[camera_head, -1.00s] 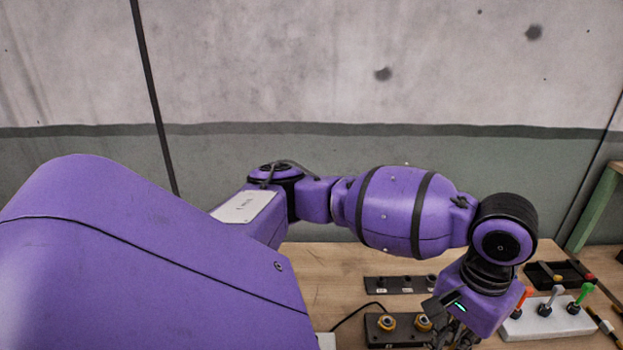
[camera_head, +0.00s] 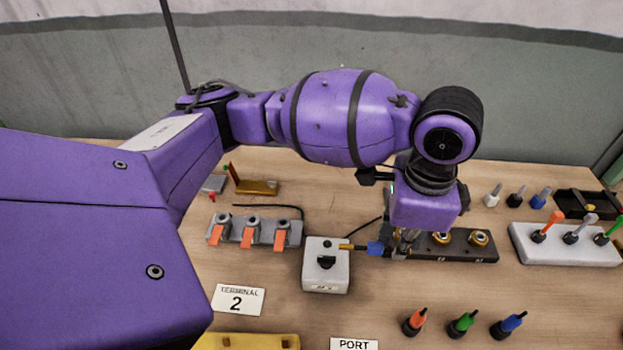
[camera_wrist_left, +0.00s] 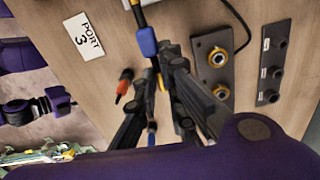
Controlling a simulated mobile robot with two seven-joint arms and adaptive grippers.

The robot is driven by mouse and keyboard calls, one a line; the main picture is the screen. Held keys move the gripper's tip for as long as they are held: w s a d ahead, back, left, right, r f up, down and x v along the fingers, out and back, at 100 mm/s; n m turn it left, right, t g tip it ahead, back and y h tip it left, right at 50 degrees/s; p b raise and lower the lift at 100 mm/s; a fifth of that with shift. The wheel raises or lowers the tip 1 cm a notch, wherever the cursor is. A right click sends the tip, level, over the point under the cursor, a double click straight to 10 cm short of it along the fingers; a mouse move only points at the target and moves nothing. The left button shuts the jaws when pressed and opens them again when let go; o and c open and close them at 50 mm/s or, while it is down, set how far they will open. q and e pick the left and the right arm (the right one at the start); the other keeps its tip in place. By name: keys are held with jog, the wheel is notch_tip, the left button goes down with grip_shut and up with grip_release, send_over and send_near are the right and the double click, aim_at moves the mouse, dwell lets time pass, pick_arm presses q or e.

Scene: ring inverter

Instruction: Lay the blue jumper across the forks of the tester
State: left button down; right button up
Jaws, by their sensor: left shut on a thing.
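The blue jumper (camera_head: 375,248) is a slim bar with a blue middle and a yellow and black end pointing left. My left gripper (camera_head: 390,247) is shut on it and holds it just right of a white box with a black knob (camera_head: 326,264). In the left wrist view the blue middle (camera_wrist_left: 147,41) shows at the tips of the left gripper (camera_wrist_left: 159,56). The fingers partly hide the jumper's other end. I cannot make out which thing is the tester, and no forks are clearly seen. My right gripper is not in view.
A dark strip with brass sockets (camera_head: 479,239) lies beside and under my left gripper. A grey strip with orange levers (camera_head: 252,233) is left of the white box. Orange, green and blue plugs (camera_head: 463,323) stand in front. A white block with levers (camera_head: 560,250) is at right.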

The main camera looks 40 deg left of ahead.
pick_arm(q)
jog(key=w+a+f, duration=0.1)
jog(key=a+f, duration=0.1)
jog(key=a, duration=0.1)
jog(key=w+a+f, duration=0.1)
jog(key=a+f, duration=0.1)
jog(key=a, duration=0.1)
jog(key=w+a+f+b, duration=0.1)
jog(key=w+a+f, duration=0.1)
jog(key=a+f, duration=0.1)
jog(key=shift+a, duration=0.25)
jog(key=shift+w+a+f, duration=0.15)
jog(key=shift+a+f, duration=0.1)
jog(key=shift+a, duration=0.05)
jog(key=shift+w+a+f, duration=0.1)
jog(key=shift+a+f, duration=0.05)
jog(key=shift+f, duration=0.15)
jog(key=f, duration=0.2)
jog(key=a+f, duration=0.1)
jog(key=shift+w+f, duration=0.2)
jog(key=shift+f, duration=0.4)
jog(key=shift+f, duration=0.1)
jog(key=c, duration=2.1)
grip_release()
